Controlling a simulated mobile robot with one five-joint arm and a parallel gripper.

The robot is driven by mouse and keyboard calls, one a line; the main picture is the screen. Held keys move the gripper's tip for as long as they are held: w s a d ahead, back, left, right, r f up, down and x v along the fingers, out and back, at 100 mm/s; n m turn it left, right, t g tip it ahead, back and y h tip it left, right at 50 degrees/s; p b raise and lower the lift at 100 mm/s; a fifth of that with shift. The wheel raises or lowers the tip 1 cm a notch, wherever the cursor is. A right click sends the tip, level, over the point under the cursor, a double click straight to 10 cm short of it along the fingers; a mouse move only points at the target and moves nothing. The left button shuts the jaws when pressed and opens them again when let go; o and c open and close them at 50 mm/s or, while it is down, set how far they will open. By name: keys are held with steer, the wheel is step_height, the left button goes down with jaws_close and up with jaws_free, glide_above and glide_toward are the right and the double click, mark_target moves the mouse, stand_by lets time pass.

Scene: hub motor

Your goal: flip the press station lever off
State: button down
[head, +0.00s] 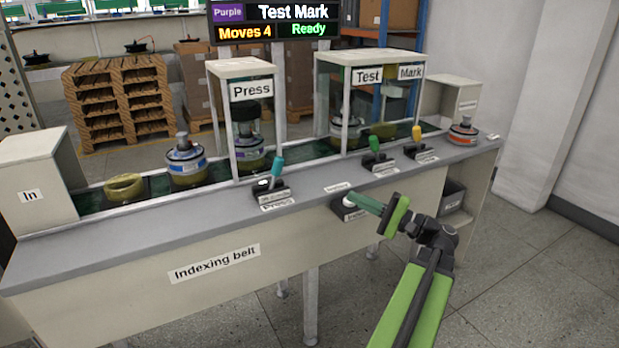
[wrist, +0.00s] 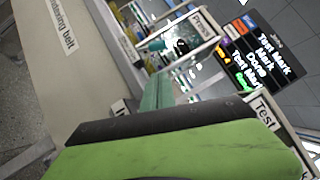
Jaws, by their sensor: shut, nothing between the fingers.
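The press station lever (head: 277,170) has a teal handle on a dark base, above a "Press" label on the front ledge of the indexing belt. Its handle stands nearly upright, leaning slightly to the right and back; small print on its base is unreadable. My gripper (head: 353,198) is shut and empty, with teal fingers pointing left.
The press station (head: 243,68) stands behind its lever. A green lever (head: 375,147) and a yellow lever (head: 417,135) stand farther right on the ledge. Hub motors (head: 186,165) sit on the belt, and one (head: 463,131) is at the right end. The screen (head: 273,22) reads "Ready".

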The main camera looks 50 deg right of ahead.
steer(key=p, duration=0.4)
glide_toward(275, 176)
steer(key=w+d+r, duration=0.1)
steer(key=w, duration=0.1)
steer(key=w+r, duration=0.1)
steer(key=w, duration=0.1)
steer(key=w+d+r, duration=0.1)
steer(key=w, duration=0.1)
steer(key=shift+w+d, duration=0.1)
steer(key=shift+d, duration=0.2)
